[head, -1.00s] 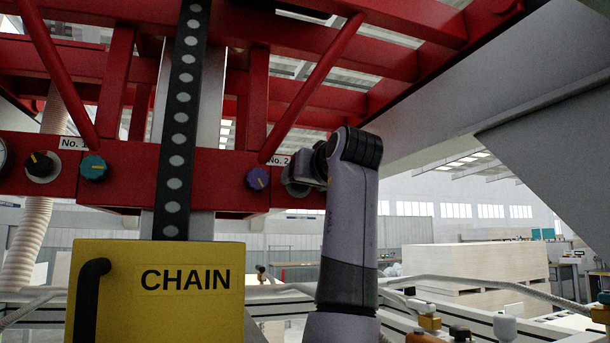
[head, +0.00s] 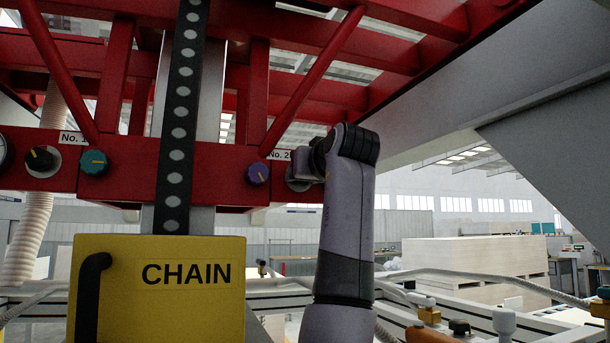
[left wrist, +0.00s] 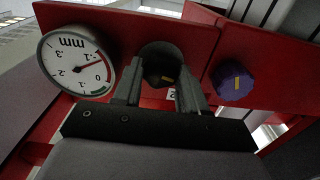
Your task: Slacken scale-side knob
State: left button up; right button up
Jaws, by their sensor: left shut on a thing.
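My left gripper (left wrist: 163,82) is at the red beam by the "No. 2" plate (head: 280,155). Its fingers are shut on a black knob (left wrist: 158,72) with a yellow mark, between a dial gauge and a purple knob. The white gauge (left wrist: 78,65), marked mm, has a red needle near its -1 mark. The purple knob (head: 258,173) also shows right of the gripper in the left wrist view (left wrist: 232,82), free of the fingers. In the head view my own arm hides the held knob and this gauge. My right gripper is in neither view.
The red beam (head: 130,185) also carries a teal knob (head: 94,163) and a black knob (head: 40,160) at "No. 1". A dark chain strip (head: 177,130) hangs before it. A yellow CHAIN box (head: 190,310) stands in front, left of my arm.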

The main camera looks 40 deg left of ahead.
pick_arm(q)
jog(key=n, duration=0.5)
jog(key=shift+n, duration=0.4)
dwell(0.3)
jog(key=o, duration=1.1)
jog(key=shift+c, duration=0.2)
jog(key=b+v, duration=0.2)
jog(key=v, duration=0.5)
jog(key=shift+s, duration=0.15)
jog(key=shift+d, duration=0.1)
